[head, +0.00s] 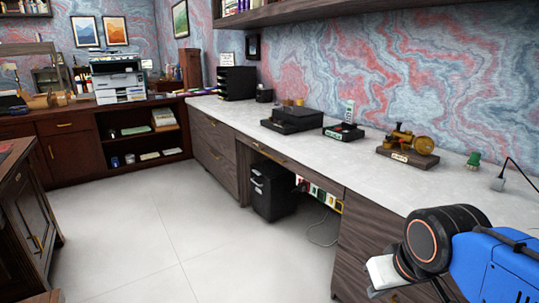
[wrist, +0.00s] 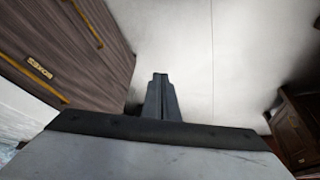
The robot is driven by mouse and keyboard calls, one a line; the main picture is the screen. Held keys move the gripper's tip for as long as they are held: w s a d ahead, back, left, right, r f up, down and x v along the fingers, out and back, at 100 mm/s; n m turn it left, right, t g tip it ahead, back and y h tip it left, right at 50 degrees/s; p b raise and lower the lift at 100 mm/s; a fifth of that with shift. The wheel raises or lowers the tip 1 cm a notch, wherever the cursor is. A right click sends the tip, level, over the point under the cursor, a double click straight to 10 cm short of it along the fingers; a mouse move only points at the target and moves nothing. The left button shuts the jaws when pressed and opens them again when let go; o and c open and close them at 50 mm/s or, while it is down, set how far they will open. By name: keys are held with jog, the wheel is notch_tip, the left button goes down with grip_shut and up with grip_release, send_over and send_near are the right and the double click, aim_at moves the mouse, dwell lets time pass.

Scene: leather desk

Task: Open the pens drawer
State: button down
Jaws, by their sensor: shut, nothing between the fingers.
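No label reading pens can be made out, so I cannot tell which drawer is the pens drawer. In the head view, a wide wooden drawer (head: 290,165) with a brass handle sits under the middle of the white desktop, closed. More closed drawers (head: 214,140) are at its left. In the wrist view, a wooden drawer front (wrist: 65,45) with brass handles is at the left; its small label (wrist: 40,68) seems to read "boxes". My gripper (wrist: 160,78) is shut and empty, over the floor, apart from the handles. In the head view its fingers are hidden or cut off.
The white desktop (head: 330,160) holds a black box (head: 292,119), a brass model (head: 408,145) and a small green item (head: 474,159). A black bin (head: 273,190) stands under the desk. A dark cabinet (head: 30,215) is at the left. The floor (head: 160,235) between is clear.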

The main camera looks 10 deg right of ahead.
jog(key=shift+a, duration=0.4)
jog(key=c, duration=2.4)
grip_release()
jog(key=shift+c, duration=0.2)
